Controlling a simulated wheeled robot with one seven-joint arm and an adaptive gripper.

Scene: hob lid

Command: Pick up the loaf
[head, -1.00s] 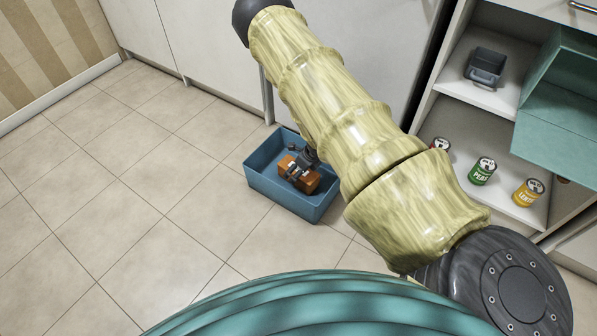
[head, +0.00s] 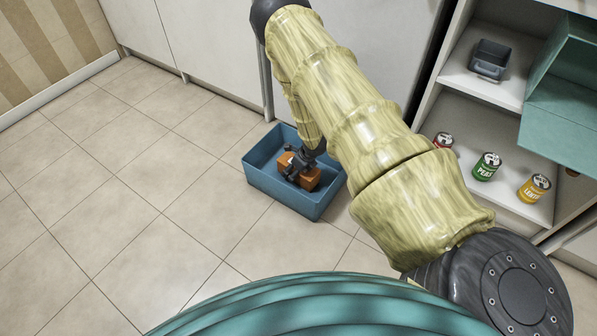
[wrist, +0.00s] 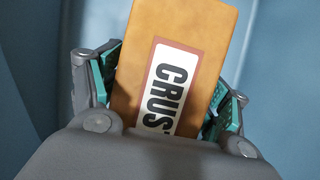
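The loaf (head: 309,180) is an orange-brown block with a white label. It lies in a blue crate (head: 277,184) on the floor, low inside the walls. In the wrist view the loaf (wrist: 185,30) fills the space between my fingers, its label reading "CRUS" before my palm hides the rest. My gripper (wrist: 168,82) has one green-padded finger on each side of the loaf, and both pads appear to touch it. In the head view my gripper (head: 298,164) reaches into the crate over the loaf, and my forearm covers part of the crate's right side.
A teal open box or drawer (head: 565,120) juts out there. White cabinets stand behind the crate. Floor at left is clear.

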